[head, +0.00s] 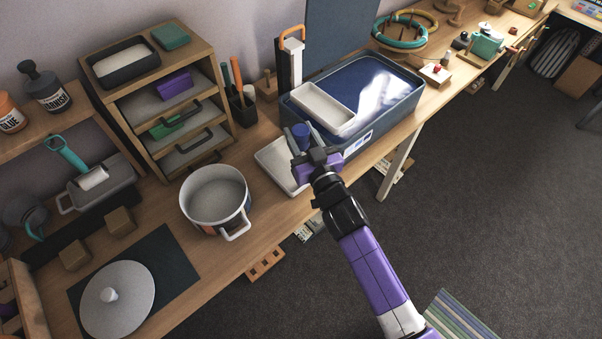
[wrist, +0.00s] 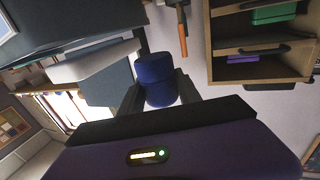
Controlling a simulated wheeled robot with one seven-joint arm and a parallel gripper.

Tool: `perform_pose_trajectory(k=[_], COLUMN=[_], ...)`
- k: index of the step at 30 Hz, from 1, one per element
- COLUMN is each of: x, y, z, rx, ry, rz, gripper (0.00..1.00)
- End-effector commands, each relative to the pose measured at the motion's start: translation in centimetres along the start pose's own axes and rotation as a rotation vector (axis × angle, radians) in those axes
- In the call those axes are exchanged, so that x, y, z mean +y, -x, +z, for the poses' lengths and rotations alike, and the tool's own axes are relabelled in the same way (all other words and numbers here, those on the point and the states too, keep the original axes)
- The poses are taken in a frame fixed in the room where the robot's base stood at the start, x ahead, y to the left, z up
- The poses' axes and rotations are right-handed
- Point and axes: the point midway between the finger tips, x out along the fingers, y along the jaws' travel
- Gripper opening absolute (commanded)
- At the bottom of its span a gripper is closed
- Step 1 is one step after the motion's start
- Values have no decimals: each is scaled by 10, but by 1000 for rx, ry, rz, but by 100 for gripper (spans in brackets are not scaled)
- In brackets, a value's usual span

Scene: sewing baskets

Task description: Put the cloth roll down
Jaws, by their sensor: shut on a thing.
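The cloth roll (head: 299,131) is dark blue and short. It also shows in the wrist view (wrist: 156,70), upright in the picture between the two dark fingers. My gripper (head: 307,147) is shut on it, one finger on each side; the wrist view shows my gripper (wrist: 159,95) too. In the head view the roll appears over the far right part of a shallow white tray (head: 270,158), beside the big blue bin (head: 357,138). My gripper hides part of the tray. I cannot tell the gap between roll and tray.
A white pot (head: 213,205) stands left of the tray. A wooden drawer shelf (head: 158,110) and a dark holder with tools (head: 242,112) stand behind. A dark mat with a round lid (head: 118,299) lies front left.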

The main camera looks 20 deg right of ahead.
Motion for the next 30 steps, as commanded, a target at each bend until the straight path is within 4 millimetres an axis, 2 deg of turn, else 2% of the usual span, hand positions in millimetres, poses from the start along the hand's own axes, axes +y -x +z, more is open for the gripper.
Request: perform_pose_trajectory(k=[1, 15, 26, 30], x=[1, 1, 0, 1], y=[0, 0, 0, 0], z=[19, 96, 113, 129], rx=[0, 1, 1, 1], ry=[1, 1, 0, 0], rz=[2, 2, 1, 2], gripper=[0, 0, 0, 0])
